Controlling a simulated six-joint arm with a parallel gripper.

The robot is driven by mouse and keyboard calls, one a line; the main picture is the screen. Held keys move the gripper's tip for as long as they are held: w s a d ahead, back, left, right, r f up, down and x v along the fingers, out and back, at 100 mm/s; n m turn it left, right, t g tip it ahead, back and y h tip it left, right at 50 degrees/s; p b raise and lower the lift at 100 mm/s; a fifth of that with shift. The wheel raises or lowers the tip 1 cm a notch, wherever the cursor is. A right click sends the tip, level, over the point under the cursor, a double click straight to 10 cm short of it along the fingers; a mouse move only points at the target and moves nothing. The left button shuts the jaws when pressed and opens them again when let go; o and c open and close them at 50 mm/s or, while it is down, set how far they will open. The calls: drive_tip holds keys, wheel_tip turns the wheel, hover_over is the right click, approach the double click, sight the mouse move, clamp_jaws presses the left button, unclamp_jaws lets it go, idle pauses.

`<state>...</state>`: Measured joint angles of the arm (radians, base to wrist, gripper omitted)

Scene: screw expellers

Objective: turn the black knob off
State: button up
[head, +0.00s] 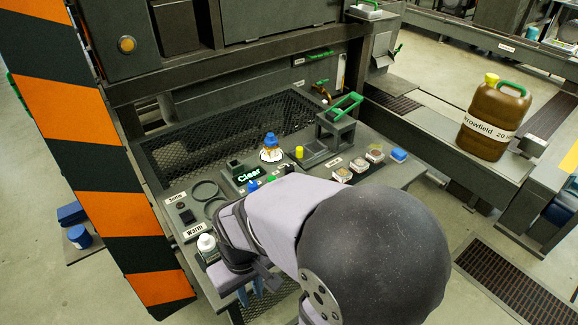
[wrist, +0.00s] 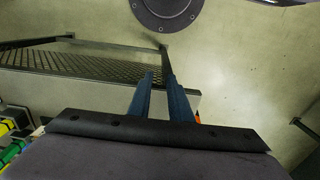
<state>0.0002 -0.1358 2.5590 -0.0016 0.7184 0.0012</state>
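The black knob (head: 187,216) shows small on the panel at the left of the bench in the head view, between two white labels; the lower one reads "warm" (head: 195,231). Its exact setting is too small to tell. My gripper (head: 250,294) hangs at the bench's front edge, to the right of and nearer than the knob, not touching it. In the wrist view its two blue fingers (wrist: 159,75) stand apart with nothing between them. The knob does not show in the wrist view.
A striped post (head: 125,215) rises close on the left.

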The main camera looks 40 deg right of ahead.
drive_tip(key=o, duration=0.5)
drive_tip(key=shift+w+d+r, duration=0.1)
drive_tip(key=shift+w+r, duration=0.15)
drive_tip(key=shift+r, duration=0.05)
drive_tip(key=w+d+r+m+p, duration=0.1)
drive_tip(key=w+r, duration=0.1)
drive_tip(key=w+d+r+m+p, duration=0.1)
drive_tip(key=w+r+p, duration=0.1)
drive_tip(key=w, duration=0.1)
drive_tip(key=w+d+r+m+p, duration=0.1)
drive_tip(key=w+r+p, duration=0.1)
drive_tip(key=shift+w+d, duration=0.2)
drive_tip(key=shift+w, duration=0.1)
drive_tip(key=w+d+r+m+p, duration=0.5)
drive_tip(key=w+d+r, duration=0.1)
drive_tip(key=w+d, duration=0.35)
drive_tip(key=m+p, duration=0.3)
drive_tip(key=m, duration=0.4)
hover_over(290, 167)
drive_tip(key=shift+s+a+f, duration=0.15)
drive_tip(key=shift+a+f, duration=0.05)
drive_tip(key=shift+f, duration=0.3)
drive_tip(key=shift+d+m+t, duration=0.3)
drive_tip(key=shift+m, duration=0.1)
drive_tip(key=shift+w+a+f+p, duration=0.1)
drive_tip(key=shift+f+p, duration=0.4)
drive_tip(key=shift+f, duration=1.35)
drive_tip(key=shift+w+f+p, duration=0.1)
drive_tip(key=shift+f+p, duration=0.35)
drive_tip(key=shift+f, duration=1.4)
